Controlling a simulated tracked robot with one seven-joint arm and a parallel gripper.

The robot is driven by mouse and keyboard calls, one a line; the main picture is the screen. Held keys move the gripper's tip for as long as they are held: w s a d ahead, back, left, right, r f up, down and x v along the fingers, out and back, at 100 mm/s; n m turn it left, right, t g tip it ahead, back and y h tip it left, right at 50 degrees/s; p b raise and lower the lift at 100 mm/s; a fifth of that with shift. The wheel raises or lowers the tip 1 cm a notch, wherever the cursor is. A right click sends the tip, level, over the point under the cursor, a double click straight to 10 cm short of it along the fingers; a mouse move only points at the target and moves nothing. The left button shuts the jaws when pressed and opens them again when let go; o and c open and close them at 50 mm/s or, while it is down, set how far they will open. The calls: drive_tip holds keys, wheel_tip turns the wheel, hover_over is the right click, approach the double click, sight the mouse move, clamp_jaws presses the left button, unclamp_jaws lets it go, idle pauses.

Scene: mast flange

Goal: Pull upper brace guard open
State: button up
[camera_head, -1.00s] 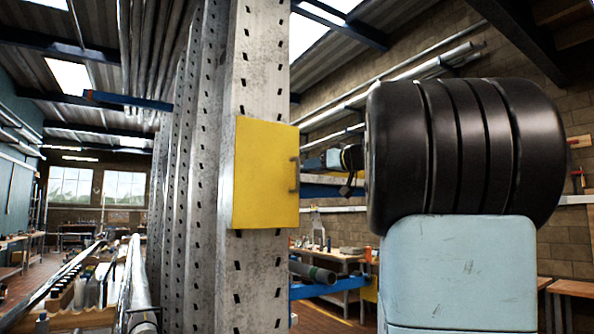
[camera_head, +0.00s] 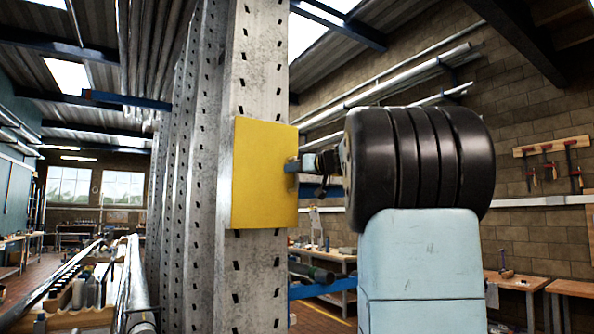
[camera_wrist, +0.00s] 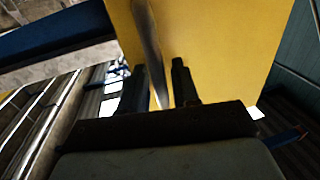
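The yellow upper brace guard (camera_head: 264,175) is a flat panel on the perforated grey mast post (camera_head: 256,75). It looks closed against the post. Its handle (camera_wrist: 148,40) is a grey upright bar near the panel's right edge, mostly covered by my gripper in the head view. My gripper (camera_head: 294,165) is at that handle. In the wrist view, the two dark fingers of my gripper (camera_wrist: 159,66) stand on either side of the handle. A gap shows between the handle and the right finger; contact with the left finger is unclear.
My thick black arm section fills the right of the head view. More perforated posts (camera_head: 180,150) stand behind to the left. A blue beam (camera_head: 310,290) runs below the guard. Benches (camera_head: 520,282) line the brick wall at right.

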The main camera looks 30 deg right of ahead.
clamp_jaws()
drive_tip(key=shift+s, duration=0.15)
idle(0.4)
